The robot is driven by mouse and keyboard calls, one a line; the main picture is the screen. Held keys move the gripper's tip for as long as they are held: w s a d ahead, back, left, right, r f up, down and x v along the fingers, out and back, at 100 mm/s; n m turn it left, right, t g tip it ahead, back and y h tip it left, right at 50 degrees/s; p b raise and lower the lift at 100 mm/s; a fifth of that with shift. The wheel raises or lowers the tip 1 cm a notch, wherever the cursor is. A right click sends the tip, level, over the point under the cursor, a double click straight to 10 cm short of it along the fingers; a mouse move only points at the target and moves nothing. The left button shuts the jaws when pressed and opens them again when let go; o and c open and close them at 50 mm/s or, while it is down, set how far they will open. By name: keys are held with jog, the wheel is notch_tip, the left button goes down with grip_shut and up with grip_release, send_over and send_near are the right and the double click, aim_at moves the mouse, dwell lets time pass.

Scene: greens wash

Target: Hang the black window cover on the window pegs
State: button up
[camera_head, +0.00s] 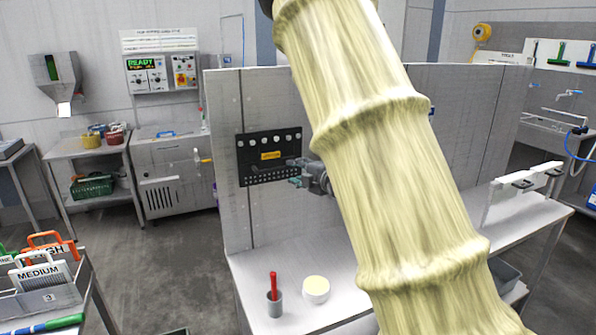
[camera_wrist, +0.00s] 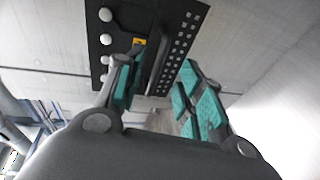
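The black window cover (camera_head: 250,173) is a dark panel in front of the pale partition wall, upright and slightly tilted. It has a row of large pale round spots along its top, a yellow label and rows of small holes below. In the wrist view the cover (camera_wrist: 150,18) lies just beyond the fingertips. My gripper (camera_head: 296,173) is at the cover's lower right. Its teal-padded fingers (camera_wrist: 160,90) stand apart, with a strip of the cover's edge showing between them. I cannot tell whether the pale spots are pegs or holes. The window is hidden.
My arm covers the middle of the head view. A white worktop (camera_head: 245,285) below holds a grey cup (camera_head: 274,305) with a red handle and a round white tub (camera_head: 316,290). A rack with signed boards (camera_head: 45,285) stands at lower left. The floor left of the worktop is clear.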

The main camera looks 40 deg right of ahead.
aim_at(286, 168)
jog(key=w, duration=0.1)
jog(key=w+p, duration=0.1)
jog(key=w, duration=0.2)
jog(key=shift+d+f, duration=0.3)
jog(key=shift+f, duration=0.05)
jog(key=shift+w+p, duration=0.3)
jog(key=shift+w+d+f, duration=0.1)
jog(key=shift+w+f, duration=0.15)
jog(key=shift+w, duration=0.3)
jog(key=shift+w+d+f, duration=0.1)
jog(key=shift+w+f, duration=0.1)
jog(key=shift+w, duration=0.3)
jog(key=shift+a, duration=0.15)
jog(key=shift+r, duration=0.1)
grip_shut()
jog(key=shift+s, duration=0.15)
jog(key=shift+r, duration=0.25)
